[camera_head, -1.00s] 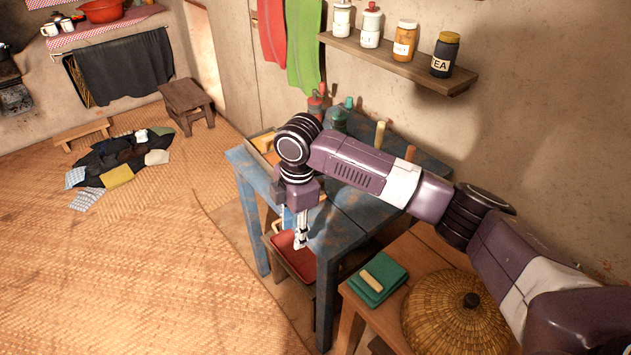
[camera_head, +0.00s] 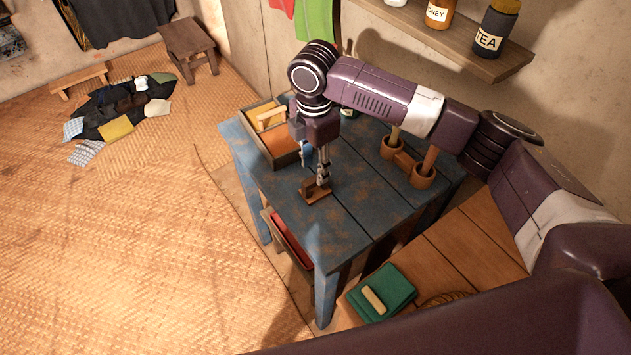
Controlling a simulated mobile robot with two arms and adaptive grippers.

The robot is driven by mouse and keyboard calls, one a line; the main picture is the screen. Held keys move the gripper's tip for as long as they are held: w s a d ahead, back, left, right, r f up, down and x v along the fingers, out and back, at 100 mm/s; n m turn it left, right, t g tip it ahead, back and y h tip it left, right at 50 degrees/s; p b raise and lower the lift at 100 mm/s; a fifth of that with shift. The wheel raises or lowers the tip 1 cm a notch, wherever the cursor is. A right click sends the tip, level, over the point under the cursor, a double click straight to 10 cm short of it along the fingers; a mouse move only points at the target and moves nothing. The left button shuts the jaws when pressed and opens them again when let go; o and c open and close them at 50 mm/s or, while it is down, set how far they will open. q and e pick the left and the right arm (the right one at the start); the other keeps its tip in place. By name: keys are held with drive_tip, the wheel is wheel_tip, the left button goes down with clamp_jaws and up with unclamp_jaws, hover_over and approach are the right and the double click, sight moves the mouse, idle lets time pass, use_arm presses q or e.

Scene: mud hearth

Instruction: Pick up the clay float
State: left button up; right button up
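A small brown wooden block with a raised part, which looks like the clay float (camera_head: 314,195), lies on the blue worn table (camera_head: 350,215) near its left front side. My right gripper (camera_head: 322,180) points down right over it, with its fingertips at the raised part. The fingers overlap in this view, so I cannot tell whether they are closed on it or only beside it. The block appears to rest on the tabletop. My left gripper is not in view.
A wooden tray (camera_head: 284,158) with pale wooden pieces stands left of the gripper. Brown cups (camera_head: 422,178) holding handled tools stand at the right. A shelf with jars (camera_head: 450,35) hangs behind. A lower wooden bench (camera_head: 470,240) holds a folded green cloth (camera_head: 393,285).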

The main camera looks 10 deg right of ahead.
sight(315, 178)
wheel_tip(315, 178, down, 4)
drive_tip(key=shift+w+d+f+p, duration=0.1)
drive_tip(key=shift+p, duration=0.6)
drive_tip(key=shift+f, duration=0.6)
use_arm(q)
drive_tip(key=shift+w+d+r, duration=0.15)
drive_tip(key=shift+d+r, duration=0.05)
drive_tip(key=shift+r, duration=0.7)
use_arm(e)
clamp_jaws()
